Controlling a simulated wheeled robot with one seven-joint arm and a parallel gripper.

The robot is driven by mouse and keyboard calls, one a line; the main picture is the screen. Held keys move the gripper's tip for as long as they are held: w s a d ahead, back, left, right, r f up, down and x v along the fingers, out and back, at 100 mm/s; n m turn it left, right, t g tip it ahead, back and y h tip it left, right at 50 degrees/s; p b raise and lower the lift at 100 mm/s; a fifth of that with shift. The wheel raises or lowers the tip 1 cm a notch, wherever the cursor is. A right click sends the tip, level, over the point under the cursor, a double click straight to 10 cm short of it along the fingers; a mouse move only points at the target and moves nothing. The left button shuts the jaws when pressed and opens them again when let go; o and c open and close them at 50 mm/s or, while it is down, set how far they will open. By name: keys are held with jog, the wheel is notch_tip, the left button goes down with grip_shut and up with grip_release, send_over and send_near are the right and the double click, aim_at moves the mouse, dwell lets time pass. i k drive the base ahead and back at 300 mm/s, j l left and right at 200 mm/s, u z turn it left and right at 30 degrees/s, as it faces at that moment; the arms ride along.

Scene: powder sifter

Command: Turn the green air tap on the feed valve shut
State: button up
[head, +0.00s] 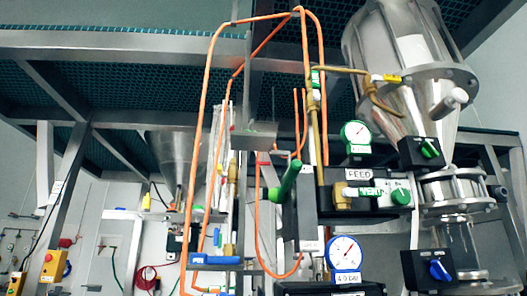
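Several green parts show in the head view, and I cannot tell for sure which is the feed valve's air tap. A thick green lever (287,181) sits left of the panel labelled FEED (358,174), slanting up to the right. A round green knob (400,196) is at that panel's right, beside a green label (371,192). A green knob on a black box (428,150) sits under the large hopper. A small green-and-white piece (316,78) is on the brass pipe higher up. My gripper is not in view.
Orange hoses (204,110) loop around the lever. A gauge (356,133) is above the FEED panel and another (345,253) below. A steel frame (120,42) runs overhead.

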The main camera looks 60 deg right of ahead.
aim_at(315, 79)
jog(key=z, duration=1.85)
